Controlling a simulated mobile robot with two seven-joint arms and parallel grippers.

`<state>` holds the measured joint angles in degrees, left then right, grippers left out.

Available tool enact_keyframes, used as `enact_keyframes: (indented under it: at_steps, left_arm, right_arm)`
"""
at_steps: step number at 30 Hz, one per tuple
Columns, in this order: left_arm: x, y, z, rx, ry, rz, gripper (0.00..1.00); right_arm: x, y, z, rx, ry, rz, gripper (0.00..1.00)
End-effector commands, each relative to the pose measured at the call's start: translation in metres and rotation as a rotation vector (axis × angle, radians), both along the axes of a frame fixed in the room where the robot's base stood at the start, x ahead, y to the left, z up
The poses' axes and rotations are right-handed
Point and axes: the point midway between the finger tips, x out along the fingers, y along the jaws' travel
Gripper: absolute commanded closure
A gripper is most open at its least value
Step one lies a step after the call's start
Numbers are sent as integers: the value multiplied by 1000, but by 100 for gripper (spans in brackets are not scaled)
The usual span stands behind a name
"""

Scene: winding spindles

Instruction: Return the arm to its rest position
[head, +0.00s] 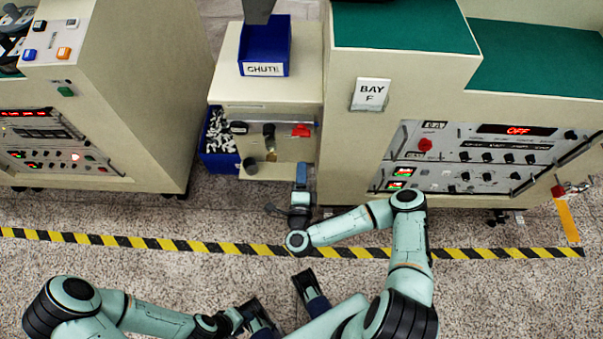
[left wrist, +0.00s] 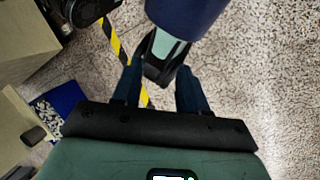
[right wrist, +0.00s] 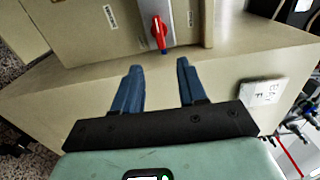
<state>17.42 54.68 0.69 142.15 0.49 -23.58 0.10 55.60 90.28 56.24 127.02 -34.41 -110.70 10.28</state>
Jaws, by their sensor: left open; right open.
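My right arm reaches forward in the head view, bent at the elbow. Its gripper (head: 300,178) is at the front of the beige chute cabinet (head: 228,85), below a red switch (head: 301,130). In the right wrist view the gripper (right wrist: 160,66) is open, with nothing between its blue fingers. The red switch (right wrist: 159,32) shows beyond the fingertips. My left arm lies low at the bottom of the head view. Its gripper (head: 276,290) is open and empty. The left wrist view shows that gripper (left wrist: 157,70) above the speckled floor.
A blue chute bin (head: 264,48) sits on the chute cabinet, and a lower blue bin (head: 219,140) holds pale pieces. The Bay F machine (head: 350,150) stands right; another cabinet (head: 140,100) stands left. Striped tape (head: 140,242) crosses open floor in front.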

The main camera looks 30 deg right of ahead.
Motion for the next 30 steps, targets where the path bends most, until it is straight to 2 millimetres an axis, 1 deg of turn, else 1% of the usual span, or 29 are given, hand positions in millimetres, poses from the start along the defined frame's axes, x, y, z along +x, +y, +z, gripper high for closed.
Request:
enact_keyframes:
  at_steps: [11, 13, 14, 17, 18, 20, 21, 22, 23, 24, 25, 26, 27, 29, 30]
  left_arm:
    - [0, 0, 0, 0, 0, 0, 57]
    - [0, 0, 2, 0, 0, 0, 57]
    - [0, 0, 3, 0, 0, 0, 57]
    - [1, 0, 11, 0, 1, -1, 57]
    - [1, 0, 16, -1, 1, -1, 57]
    - [1, 0, 25, -2, 3, -2, 57]
    - [2, 0, 32, -2, 5, -4, 57]
    - [2, 0, 38, -3, 6, -4, 57]
    - [3, -1, 43, -3, 7, -4, 57]
    - [4, -1, 49, -4, 9, -6, 57]
    - [4, -1, 54, -5, 10, -6, 57]
    - [5, -1, 59, -5, 11, -6, 57]
    - [6, -1, 65, -5, 12, -7, 57]
    - [9, -1, 75, -6, 12, -8, 57]
    - [10, -1, 80, -6, 13, -9, 57]
  right_arm:
    - [0, 0, 0, 1, 1, 2, 58]
    - [2, 6, 0, -7, 10, 28, 58]
    - [3, 12, 0, -13, 21, 55, 58]
    - [7, 49, -5, -58, 93, 226, 58]
    - [6, 72, -9, -88, 141, 332, 58]
    - [-1, 110, -21, -145, 238, 523, 58]
    - [-13, 135, -31, -188, 318, 664, 58]
    - [-25, 151, -41, -223, 385, 771, 58]
    - [-39, 164, -51, -258, 456, 874, 58]
    - [-59, 176, -64, -299, 552, 1000, 58]
    - [-76, 181, -72, -326, 626, 1089, 58]
    - [-94, 183, -80, -352, 704, 1171, 58]
    - [-117, 181, -88, -381, 805, 1269, 58]
    - [-150, 170, -95, -407, 957, 1389, 58]
    - [-170, 160, -96, -415, 1051, 1453, 58]
